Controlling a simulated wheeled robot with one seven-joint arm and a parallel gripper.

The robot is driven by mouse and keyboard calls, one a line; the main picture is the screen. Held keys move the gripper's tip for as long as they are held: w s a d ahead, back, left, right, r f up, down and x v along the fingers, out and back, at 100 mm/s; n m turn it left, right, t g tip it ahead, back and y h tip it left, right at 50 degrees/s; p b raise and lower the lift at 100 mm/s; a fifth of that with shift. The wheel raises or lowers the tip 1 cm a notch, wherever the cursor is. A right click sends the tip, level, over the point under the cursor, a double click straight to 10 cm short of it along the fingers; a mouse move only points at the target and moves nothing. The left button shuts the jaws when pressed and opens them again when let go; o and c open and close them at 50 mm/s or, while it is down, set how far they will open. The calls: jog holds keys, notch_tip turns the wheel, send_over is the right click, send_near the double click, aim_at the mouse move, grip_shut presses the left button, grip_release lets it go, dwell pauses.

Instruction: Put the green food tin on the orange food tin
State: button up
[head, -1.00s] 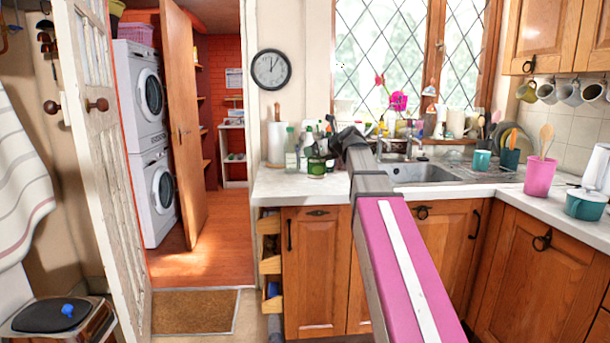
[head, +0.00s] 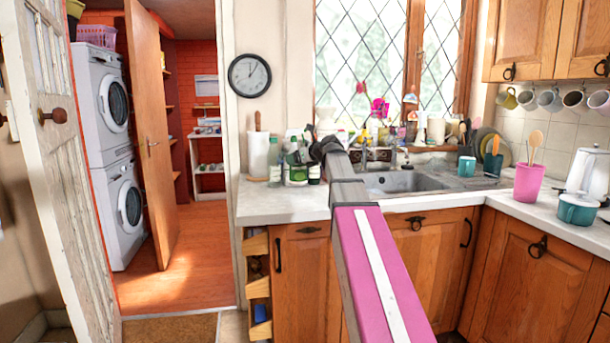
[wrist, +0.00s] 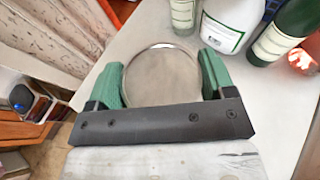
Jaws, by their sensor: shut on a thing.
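My gripper (wrist: 160,64) is shut on a round tin (wrist: 162,82), with one green finger on each side of it. I see the tin's plain metal lid from above; its side wall is hidden, so its colour does not show clearly. Below it in the wrist view is the pale worktop; I cannot tell whether the tin touches it. In the head view my arm reaches toward the left end of the worktop, and the gripper and tin are largely hidden by the arm and bottles. I cannot make out the orange tin in either view.
Bottles stand close by on the worktop (head: 285,203): a white one (wrist: 232,22) and a dark green one (wrist: 284,34) at the wrist view's upper right. A red-orange object (wrist: 301,62) lies beyond them. The sink (head: 400,182) is to the right.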

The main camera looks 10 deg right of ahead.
jog(key=w+d+f, duration=0.1)
jog(key=d+f, duration=0.2)
jog(key=f, duration=0.3)
jog(key=shift+w+d+f, duration=0.2)
jog(key=shift+w+d, duration=0.1)
jog(key=shift+w, duration=0.1)
jog(key=o, duration=1.2)
jog(key=shift+f, duration=0.1)
